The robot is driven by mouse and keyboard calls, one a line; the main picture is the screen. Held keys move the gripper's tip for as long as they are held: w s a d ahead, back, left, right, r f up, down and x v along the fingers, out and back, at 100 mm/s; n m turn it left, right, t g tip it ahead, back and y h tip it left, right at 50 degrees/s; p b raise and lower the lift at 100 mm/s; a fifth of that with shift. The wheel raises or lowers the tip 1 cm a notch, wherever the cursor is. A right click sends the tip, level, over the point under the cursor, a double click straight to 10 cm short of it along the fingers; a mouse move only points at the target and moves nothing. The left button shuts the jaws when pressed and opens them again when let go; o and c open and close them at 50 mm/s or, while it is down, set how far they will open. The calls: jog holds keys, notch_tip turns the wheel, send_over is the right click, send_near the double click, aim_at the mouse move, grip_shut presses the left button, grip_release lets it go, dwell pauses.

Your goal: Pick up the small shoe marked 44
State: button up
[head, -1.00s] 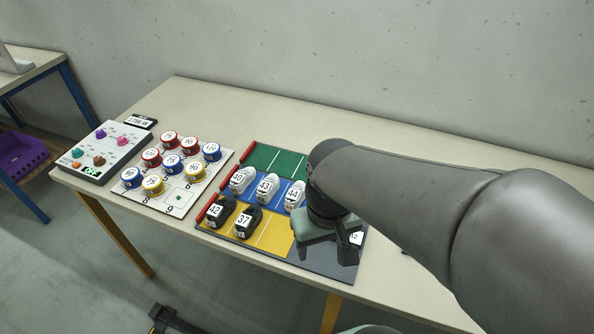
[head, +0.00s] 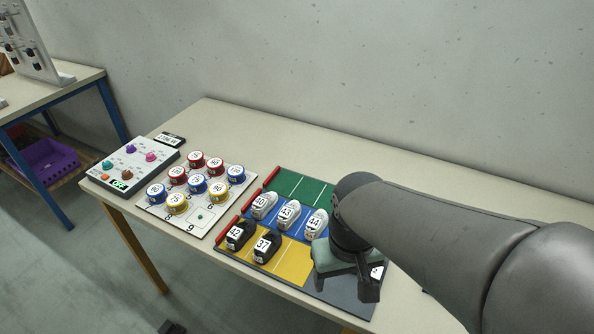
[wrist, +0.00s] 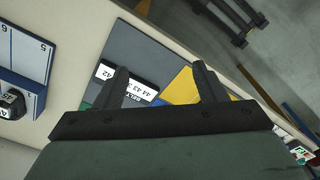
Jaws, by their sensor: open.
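The shoe marked 44 (head: 316,223) is small and white-grey. It stands at the right end of the row on the blue strip of the board, beside the shoes marked 43 (head: 288,214) and 40 (head: 263,205). My gripper (head: 345,280) is over the grey front-right part of the board, to the right of and nearer than shoe 44, and apart from it. In the wrist view my gripper (wrist: 160,72) is open and empty, with a white number card (wrist: 128,80) on the grey surface behind the fingers. Shoe 44 cannot be made out in the wrist view.
Black shoes 42 (head: 240,233) and 37 (head: 266,246) stand on the yellow strip. The green strip (head: 301,188) is empty. Left of the board are a panel of coloured pucks (head: 195,218) and a knob box (head: 136,165). The wrist view shows another black shoe (wrist: 12,104) by a numbered rack.

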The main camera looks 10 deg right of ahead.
notch_tip(320, 180, up, 4)
jog(key=m+b, duration=0.3)
jog(key=m, duration=0.5)
send_over(317, 218)
notch_tip(317, 218, down, 11)
jog(key=shift+s+a+f+p, duration=0.1)
jog(key=shift+s+f+p, duration=0.05)
jog(key=shift+p, duration=0.3)
jog(key=f, duration=0.5)
jog(key=shift+w+p, duration=0.25)
jog(key=shift+p, duration=0.1)
jog(key=c, duration=1.1)
